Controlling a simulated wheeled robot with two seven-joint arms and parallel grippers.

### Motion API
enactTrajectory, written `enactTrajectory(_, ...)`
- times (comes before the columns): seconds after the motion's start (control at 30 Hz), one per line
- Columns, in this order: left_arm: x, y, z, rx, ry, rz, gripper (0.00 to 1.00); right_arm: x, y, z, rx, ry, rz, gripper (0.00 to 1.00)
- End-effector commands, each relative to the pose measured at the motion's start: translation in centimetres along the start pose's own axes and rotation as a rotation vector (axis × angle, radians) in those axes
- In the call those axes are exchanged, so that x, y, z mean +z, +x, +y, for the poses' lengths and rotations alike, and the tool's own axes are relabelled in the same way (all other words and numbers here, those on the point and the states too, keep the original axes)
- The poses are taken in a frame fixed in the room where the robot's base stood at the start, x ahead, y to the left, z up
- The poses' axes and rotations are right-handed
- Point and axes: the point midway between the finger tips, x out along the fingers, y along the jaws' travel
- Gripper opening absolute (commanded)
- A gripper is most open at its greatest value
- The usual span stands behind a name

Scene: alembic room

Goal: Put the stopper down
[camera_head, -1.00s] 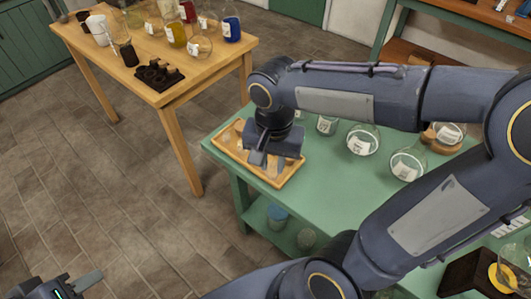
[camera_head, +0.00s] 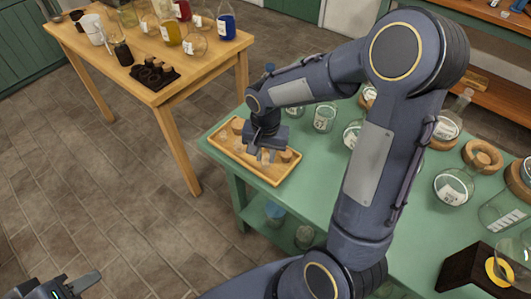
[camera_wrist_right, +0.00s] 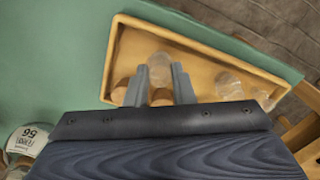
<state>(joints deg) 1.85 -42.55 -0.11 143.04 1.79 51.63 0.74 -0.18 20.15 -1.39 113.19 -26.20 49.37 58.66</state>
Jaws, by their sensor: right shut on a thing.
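My right gripper (camera_head: 262,156) is low over the wooden tray (camera_head: 240,164) on the green table. I cannot tell whether the stopper touches the tray floor. Other clear stoppers (camera_wrist_right: 228,86) lie to the right in the tray, and cork pieces (camera_wrist_right: 120,92) sit close by the fingers. My left gripper (camera_head: 76,286) is at the bottom left, over the floor, far from the tray; its opening is unclear.
Labelled glass flasks (camera_head: 324,117) stand on the green table (camera_head: 315,160) right of the tray, some on cork rings (camera_head: 482,156). A dark box (camera_head: 470,272) is at the lower right. A wooden table (camera_head: 165,92) with bottles stands at the upper left, with open floor between.

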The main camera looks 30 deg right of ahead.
Motion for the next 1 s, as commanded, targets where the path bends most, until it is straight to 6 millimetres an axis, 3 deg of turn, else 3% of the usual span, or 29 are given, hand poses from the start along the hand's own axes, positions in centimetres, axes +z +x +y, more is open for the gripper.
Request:
enactTrajectory(0.3,0.2,0.4,-0.2,0.000,0.000,0.000,0.36,0.0,0.5,0.0,0.000,0.000,0.001,0.00)
enactTrajectory(0.33,0.1,0.3,-0.1,0.000,0.000,0.000,0.36,0.0,0.3,0.0,-0.001,0.000,0.001,0.26)
enactTrajectory(0.47,0.1,0.2,-0.1,0.000,0.000,0.000,0.36,0.0,0.3,0.0,0.000,0.000,0.000,0.43)
enactTrajectory(0.77,0.1,0.1,-0.1,0.000,0.000,0.000,0.36,0.0,0.1,0.0,0.000,0.000,0.001,0.44)
enactTrajectory(0.87,-0.1,-0.1,0.1,0.000,0.000,0.000,0.36,0.0,-0.6,0.0,-0.002,0.001,0.002,0.44)
enactTrajectory(1.0,-0.1,-0.3,0.1,0.000,0.000,0.000,0.36,-0.1,-3.0,-0.1,-0.004,0.001,0.006,0.44)
